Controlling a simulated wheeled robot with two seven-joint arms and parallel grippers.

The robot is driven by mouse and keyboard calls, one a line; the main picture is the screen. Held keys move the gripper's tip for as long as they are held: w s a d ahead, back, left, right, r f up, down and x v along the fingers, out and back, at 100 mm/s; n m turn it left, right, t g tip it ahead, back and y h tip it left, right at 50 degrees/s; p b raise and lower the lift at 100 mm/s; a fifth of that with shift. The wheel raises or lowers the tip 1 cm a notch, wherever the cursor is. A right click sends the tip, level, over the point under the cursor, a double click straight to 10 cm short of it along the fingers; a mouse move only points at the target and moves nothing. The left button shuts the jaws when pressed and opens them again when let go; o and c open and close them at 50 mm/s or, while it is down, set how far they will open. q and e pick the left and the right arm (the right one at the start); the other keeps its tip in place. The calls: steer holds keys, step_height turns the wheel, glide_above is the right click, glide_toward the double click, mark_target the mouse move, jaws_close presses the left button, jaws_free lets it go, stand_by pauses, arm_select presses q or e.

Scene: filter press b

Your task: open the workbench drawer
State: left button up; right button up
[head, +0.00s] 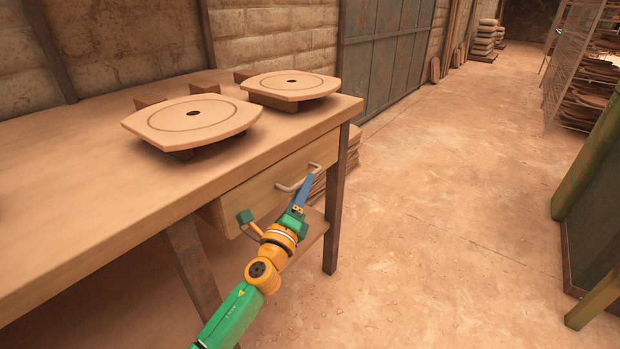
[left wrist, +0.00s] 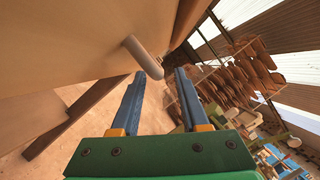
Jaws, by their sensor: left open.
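The wooden workbench (head: 110,195) stands at the left with its drawer (head: 262,192) under the top near the right end. The drawer front looks flush with the bench, so it appears shut. A pale bar handle (head: 284,187) sticks out from the drawer front. My left gripper (head: 306,183) is at the handle, its blue fingers pointing up toward it. In the left wrist view the left gripper (left wrist: 160,74) is open, and the handle (left wrist: 144,57) reaches to between the fingertips. I cannot tell whether a finger touches it. My right gripper is not in view.
Two plates with rounded corners, a near one (head: 192,122) and a far one (head: 290,86), rest on the bench top. A bench leg (head: 335,205) stands right of the drawer. The floor (head: 440,200) to the right is open. A green structure (head: 595,200) stands at the right edge.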

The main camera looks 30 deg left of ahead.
arm_select(q)
steer(key=shift+x, duration=1.9)
jaws_close()
